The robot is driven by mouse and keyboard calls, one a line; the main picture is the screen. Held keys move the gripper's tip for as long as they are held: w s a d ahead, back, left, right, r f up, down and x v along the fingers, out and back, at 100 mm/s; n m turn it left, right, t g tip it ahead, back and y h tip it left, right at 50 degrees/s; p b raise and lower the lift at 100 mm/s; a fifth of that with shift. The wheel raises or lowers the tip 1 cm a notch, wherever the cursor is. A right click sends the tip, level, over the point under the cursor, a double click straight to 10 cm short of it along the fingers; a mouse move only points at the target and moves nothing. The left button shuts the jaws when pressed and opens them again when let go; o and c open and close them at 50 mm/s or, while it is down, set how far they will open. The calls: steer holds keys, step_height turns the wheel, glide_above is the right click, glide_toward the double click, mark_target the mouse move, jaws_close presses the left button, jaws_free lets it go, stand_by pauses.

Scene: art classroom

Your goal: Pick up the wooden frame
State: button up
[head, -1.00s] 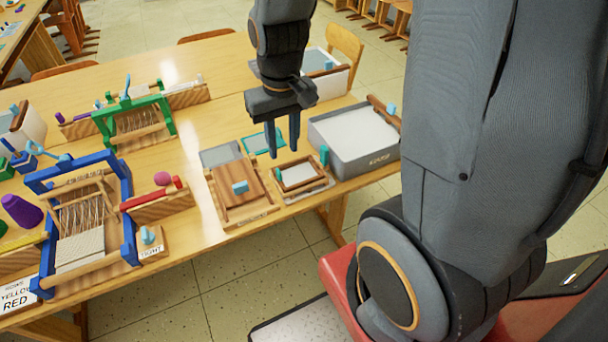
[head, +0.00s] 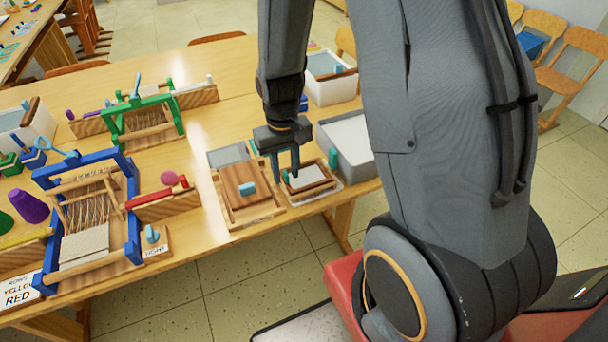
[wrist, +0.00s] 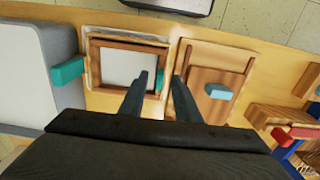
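The small wooden frame (head: 316,189) lies on a tray around a white sheet, right of the brown wooden board. It has teal tabs at two opposite sides. In the wrist view the wooden frame (wrist: 130,43) is left of centre, its white middle clear. My gripper (head: 286,174) is open and empty, pointing down over the frame's left side. In the wrist view my gripper (wrist: 160,80) has its two fingers apart, with the frame's right-hand teal tab showing between them. Part of the frame is hidden behind the fingers. I cannot tell whether they touch it.
The wooden board (head: 235,190) with a blue block sits close on the left. A grey bin (head: 357,165) stands close on the right. Looms with a green frame (head: 150,92) and a blue frame (head: 134,215) stand further left. The table's front edge is near.

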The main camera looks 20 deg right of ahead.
steer(key=shift+f, duration=0.6)
steer(key=shift+c, duration=0.2)
jaws_close()
steer(key=shift+r, duration=0.15)
steer(key=shift+r+b, duration=0.6)
steer(key=shift+r, duration=4.3)
